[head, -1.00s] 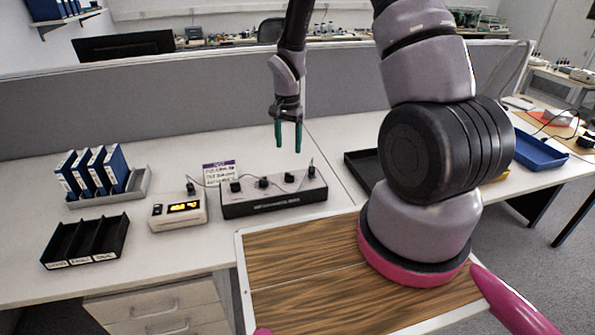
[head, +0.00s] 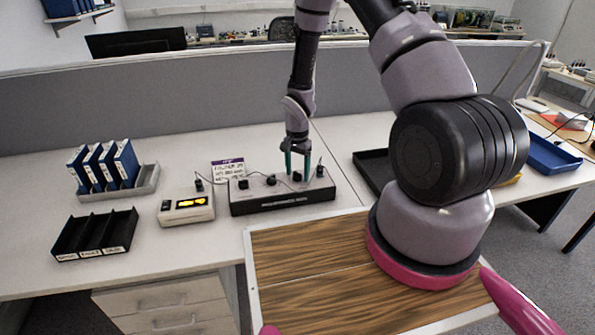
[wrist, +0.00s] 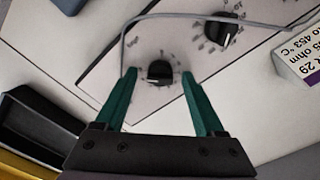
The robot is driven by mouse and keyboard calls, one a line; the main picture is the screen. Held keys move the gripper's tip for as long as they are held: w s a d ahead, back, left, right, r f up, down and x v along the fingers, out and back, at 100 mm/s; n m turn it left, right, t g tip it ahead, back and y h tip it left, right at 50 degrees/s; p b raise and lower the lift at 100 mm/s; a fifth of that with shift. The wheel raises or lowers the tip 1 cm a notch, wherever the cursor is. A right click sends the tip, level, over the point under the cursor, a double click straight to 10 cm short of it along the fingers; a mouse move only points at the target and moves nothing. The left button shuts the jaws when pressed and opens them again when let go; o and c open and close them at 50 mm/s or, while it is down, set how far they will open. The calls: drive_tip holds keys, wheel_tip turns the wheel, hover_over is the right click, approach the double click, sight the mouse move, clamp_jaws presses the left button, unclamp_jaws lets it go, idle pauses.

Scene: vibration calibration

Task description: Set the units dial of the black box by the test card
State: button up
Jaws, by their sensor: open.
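The black box (head: 283,203) stands on the bench with a light top panel that carries a row of black dials. My gripper (head: 297,172) points down at the rightmost dial, with its green fingers open. In the wrist view that dial (wrist: 160,72) sits between the two open fingertips (wrist: 158,76), with a gap on each side; its white pointer mark shows. A neighbouring dial (wrist: 228,33) is up and to the right there. The test card (head: 228,168) stands behind the box; in the wrist view only part of its print (wrist: 300,58) shows. The dial markings are too small to read.
Blue binders (head: 105,165) and a black sorter (head: 95,235) are farther left. A black tray (head: 371,172) lies to the right.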

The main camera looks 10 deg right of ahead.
clamp_jaws()
drive_tip(key=n, duration=0.5)
drive_tip(key=shift+n, duration=0.4)
drive_tip(key=n, duration=1.2)
drive_tip(key=shift+n, duration=0.3)
drive_tip(key=n, duration=0.5)
drive_tip(key=shift+n, duration=0.3)
